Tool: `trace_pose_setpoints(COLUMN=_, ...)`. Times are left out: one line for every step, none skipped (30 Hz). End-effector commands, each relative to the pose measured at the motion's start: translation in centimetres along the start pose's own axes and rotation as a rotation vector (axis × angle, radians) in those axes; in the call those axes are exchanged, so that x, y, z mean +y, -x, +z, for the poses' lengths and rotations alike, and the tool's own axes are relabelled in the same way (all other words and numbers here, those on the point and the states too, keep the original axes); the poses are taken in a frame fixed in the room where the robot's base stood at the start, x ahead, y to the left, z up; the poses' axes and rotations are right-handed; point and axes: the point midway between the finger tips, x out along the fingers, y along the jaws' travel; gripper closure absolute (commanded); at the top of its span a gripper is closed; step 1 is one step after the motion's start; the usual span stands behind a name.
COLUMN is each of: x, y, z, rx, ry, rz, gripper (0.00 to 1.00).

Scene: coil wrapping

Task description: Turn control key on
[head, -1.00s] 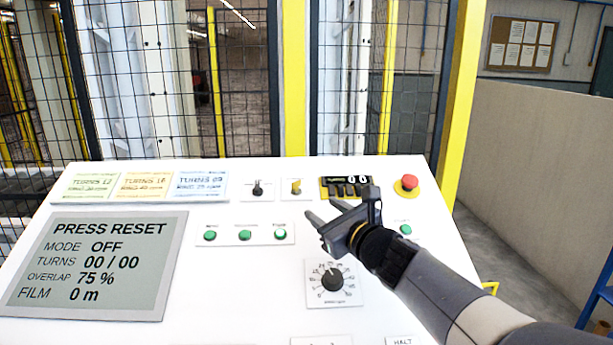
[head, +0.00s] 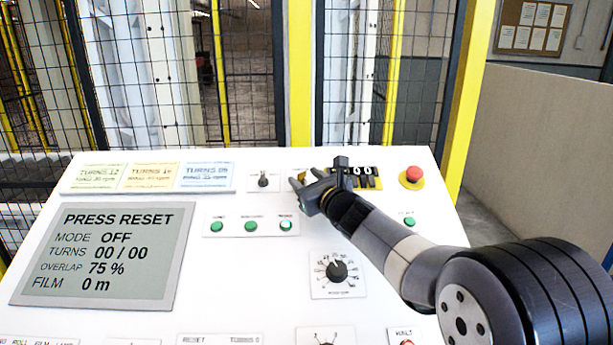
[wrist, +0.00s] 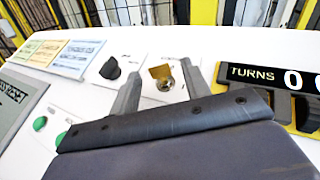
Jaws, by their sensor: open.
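The control key is a small brass key (wrist: 161,73) in a round metal lock on a white plate, seen between the fingers in the wrist view. In the head view the key (head: 299,178) is partly hidden by my gripper (head: 301,182). My gripper also shows in the wrist view (wrist: 160,82), open, with one finger on each side of the key and lock. I cannot tell whether either finger touches the key. The display (head: 103,254) reads PRESS RESET, MODE OFF, TURNS 00 / 00, OVERLAP 75 %, FILM 0 m.
A black selector knob (head: 263,180) is left of the key. The TURNS counter (head: 366,177) and red emergency button (head: 413,174) are to the right. Green buttons (head: 250,226) and a black dial (head: 337,271) are nearer. A mesh fence (head: 245,80) stands behind the panel.

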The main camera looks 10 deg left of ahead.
Motion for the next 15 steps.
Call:
trace_pose_setpoints(x=0.03, y=-0.2, z=-0.03, rx=0.001, ry=0.0, rz=0.0, gripper=0.55)
trace_pose_setpoints(x=0.03, y=-0.27, z=-0.05, rx=0.001, ry=0.0, rz=0.0, gripper=0.55)
trace_pose_setpoints(x=0.04, y=-0.32, z=-0.07, rx=0.001, ry=0.0, rz=0.0, gripper=0.55)
trace_pose_setpoints(x=0.04, y=-0.34, z=-0.08, rx=0.001, ry=0.0, rz=0.0, gripper=0.55)
trace_pose_setpoints(x=0.04, y=-0.35, z=-0.08, rx=0.001, ry=0.0, rz=0.0, gripper=0.55)
trace_pose_setpoints(x=0.04, y=-0.35, z=-0.08, rx=0.001, ry=0.0, rz=0.0, gripper=0.55)
trace_pose_setpoints(x=0.04, y=-0.34, z=-0.08, rx=0.001, ry=0.0, rz=0.0, gripper=0.55)
trace_pose_setpoints(x=0.04, y=-0.34, z=-0.08, rx=0.001, ry=0.0, rz=0.0, gripper=0.55)
trace_pose_setpoints(x=0.03, y=-0.33, z=-0.08, rx=0.001, ry=0.0, rz=0.0, gripper=0.55)
trace_pose_setpoints(x=0.03, y=-0.33, z=-0.07, rx=0.001, ry=0.0, rz=0.0, gripper=0.55)
trace_pose_setpoints(x=0.03, y=-0.33, z=-0.07, rx=0.001, ry=0.0, rz=0.0, gripper=0.58)
trace_pose_setpoints(x=0.03, y=-0.32, z=-0.07, rx=0.001, ry=0.0, rz=0.0, gripper=0.61)
trace_pose_setpoints(x=0.03, y=-0.32, z=-0.07, rx=0.001, ry=0.0, rz=0.0, gripper=0.64)
trace_pose_setpoints(x=0.03, y=-0.32, z=-0.07, rx=0.001, ry=0.0, rz=0.0, gripper=0.66)
trace_pose_setpoints(x=0.02, y=-0.31, z=-0.06, rx=0.001, ry=0.0, rz=0.0, gripper=0.69)
